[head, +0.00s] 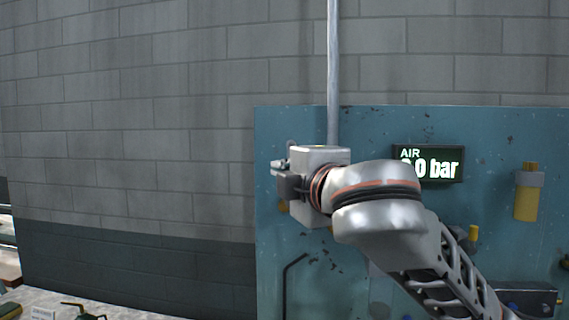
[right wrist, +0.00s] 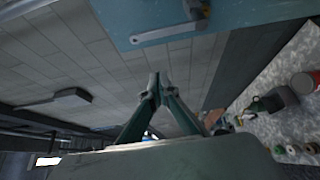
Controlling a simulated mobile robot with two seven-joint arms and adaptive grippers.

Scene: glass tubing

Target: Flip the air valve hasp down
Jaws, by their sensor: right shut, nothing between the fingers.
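My right gripper (head: 280,167) is in front of the left part of the teal panel in the head view, with its fingers toward the left. In the right wrist view its two fingers (right wrist: 156,88) meet at the tips, shut and empty. I cannot make out the air valve hasp for certain; my right wrist and forearm cover part of the panel. A grey bar-like part (right wrist: 166,33) with a rounded end shows on the panel in the right wrist view, apart from the fingers; I cannot tell whether it is the hasp. My left gripper is not in view.
The teal panel (head: 520,135) carries a display (head: 428,163) reading AIR and 0 bar, partly covered by my arm. A yellow part (head: 526,200) is at right. A vertical pipe (head: 333,70) rises above the panel. A black hex key (head: 290,280) is below my gripper. Open space lies left.

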